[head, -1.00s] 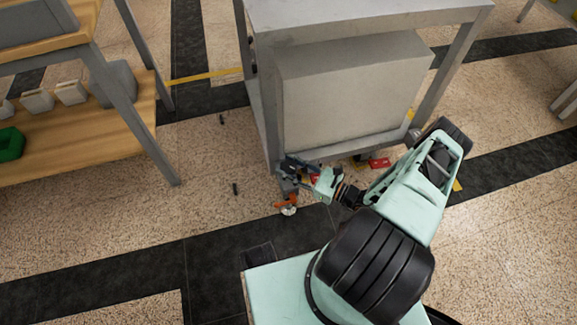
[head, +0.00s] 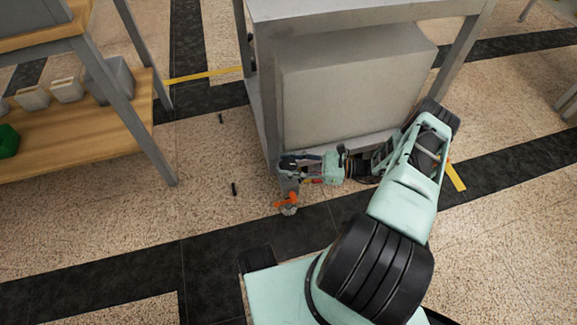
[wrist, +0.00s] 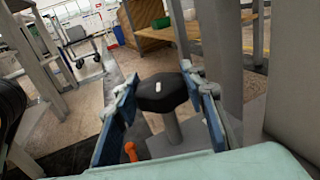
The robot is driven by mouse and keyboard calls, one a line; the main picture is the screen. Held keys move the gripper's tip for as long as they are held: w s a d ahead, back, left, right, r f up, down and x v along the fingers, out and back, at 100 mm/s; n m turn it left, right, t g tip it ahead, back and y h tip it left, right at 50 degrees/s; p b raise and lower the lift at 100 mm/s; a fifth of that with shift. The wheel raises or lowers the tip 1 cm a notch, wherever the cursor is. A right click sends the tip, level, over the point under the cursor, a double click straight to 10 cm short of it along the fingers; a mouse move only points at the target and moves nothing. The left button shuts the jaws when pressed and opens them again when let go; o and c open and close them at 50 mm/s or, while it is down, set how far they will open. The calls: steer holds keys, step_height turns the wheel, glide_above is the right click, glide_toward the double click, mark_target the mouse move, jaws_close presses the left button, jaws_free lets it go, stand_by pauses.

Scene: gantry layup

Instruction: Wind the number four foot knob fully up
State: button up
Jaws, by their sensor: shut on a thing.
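The foot knob (wrist: 160,95) is black and faceted with a white mark on its face. It sits on a grey stem in the wrist view. The blue fingers of my gripper (wrist: 160,82) are on both sides of it, shut on it. In the head view my gripper (head: 288,164) is at the near left corner post of the grey frame (head: 262,110), low down, and hides the knob. A foot with an orange lever (head: 287,201) stands on the floor just below; the lever also shows in the wrist view (wrist: 130,152). I cannot read a number on the knob.
A large grey block (head: 350,95) sits inside the frame, close above my gripper. A wooden shelf unit (head: 90,135) with pale bins stands at the left. Two small dark pieces, one of them here (head: 234,189), lie on the floor between. The floor left of the frame is mostly clear.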

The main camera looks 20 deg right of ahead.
steer(key=n+g, duration=0.2)
steer(key=g, duration=0.1)
steer(key=n+g+y, duration=0.1)
steer(key=n+g, duration=0.1)
steer(key=g, duration=0.2)
steer(key=shift+f+n, duration=0.1)
steer(key=shift+n, duration=0.3)
steer(key=shift+n+g, duration=0.6)
steer(key=shift+g, duration=0.6)
steer(key=o, duration=1.2)
steer(key=shift+c, duration=0.2)
steer(key=shift+r, duration=5.1)
